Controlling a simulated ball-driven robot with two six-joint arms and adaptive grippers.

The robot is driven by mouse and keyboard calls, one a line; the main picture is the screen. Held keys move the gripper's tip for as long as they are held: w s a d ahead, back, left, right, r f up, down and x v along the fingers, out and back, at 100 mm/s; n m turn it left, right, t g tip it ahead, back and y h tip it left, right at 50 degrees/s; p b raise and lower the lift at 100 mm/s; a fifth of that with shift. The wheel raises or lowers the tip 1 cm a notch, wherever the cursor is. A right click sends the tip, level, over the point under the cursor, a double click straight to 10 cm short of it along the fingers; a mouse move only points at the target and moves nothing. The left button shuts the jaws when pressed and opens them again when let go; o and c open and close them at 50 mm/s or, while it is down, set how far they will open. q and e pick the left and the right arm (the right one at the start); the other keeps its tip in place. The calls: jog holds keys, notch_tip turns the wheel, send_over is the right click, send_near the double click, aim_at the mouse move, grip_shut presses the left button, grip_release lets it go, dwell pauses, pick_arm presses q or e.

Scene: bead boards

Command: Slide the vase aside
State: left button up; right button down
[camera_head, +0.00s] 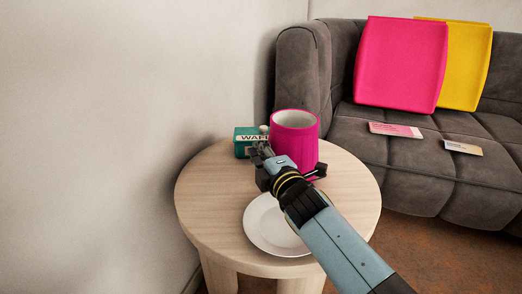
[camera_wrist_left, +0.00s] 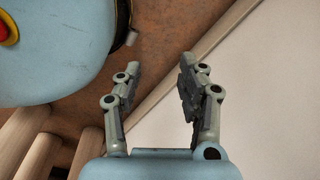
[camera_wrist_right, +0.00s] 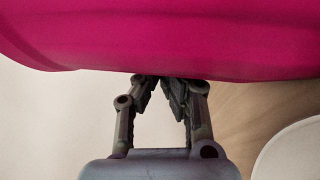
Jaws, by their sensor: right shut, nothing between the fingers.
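The magenta vase (camera_head: 295,135), with a pale inside, stands upright on the round wooden table (camera_head: 340,200). My right gripper (camera_head: 262,152) is at the vase's near left side, shut and empty. In the right wrist view the vase (camera_wrist_right: 180,35) fills the top, and the closed fingertips (camera_wrist_right: 160,82) are right at its edge. I cannot tell whether they touch it. My right arm hides part of the vase's base. My left gripper (camera_wrist_left: 160,66) is open and empty in the left wrist view, and out of the head view.
A teal box (camera_head: 243,141) stands just left of the vase, partly hidden by my gripper. A white plate (camera_head: 263,228) lies at the table's front, partly under my forearm. The table's right side is clear. A grey sofa (camera_head: 400,150) stands behind, a wall (camera_head: 110,130) at left.

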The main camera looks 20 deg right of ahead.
aim_at(315, 152)
jog(key=shift+d, duration=0.2)
jog(key=d, duration=0.2)
jog(key=s+d, duration=0.1)
jog(key=d, duration=0.2)
jog(key=shift+s+d+p, duration=0.3)
jog(key=shift+p, duration=0.1)
jog(key=d, duration=0.2)
jog(key=s+d, duration=0.1)
jog(key=d, duration=0.2)
jog(key=shift+s+d+f+b, duration=0.1)
jog(key=shift+s+b, duration=0.05)
jog(key=shift+b, duration=0.15)
jog(key=shift+s+d, duration=0.15)
jog(key=shift+d, duration=0.3)
pick_arm(q)
jog(key=shift+w+a+f, duration=0.15)
jog(key=shift+w+f, duration=0.05)
jog(key=shift+w, duration=0.05)
pick_arm(e)
jog(key=shift+a, duration=0.1)
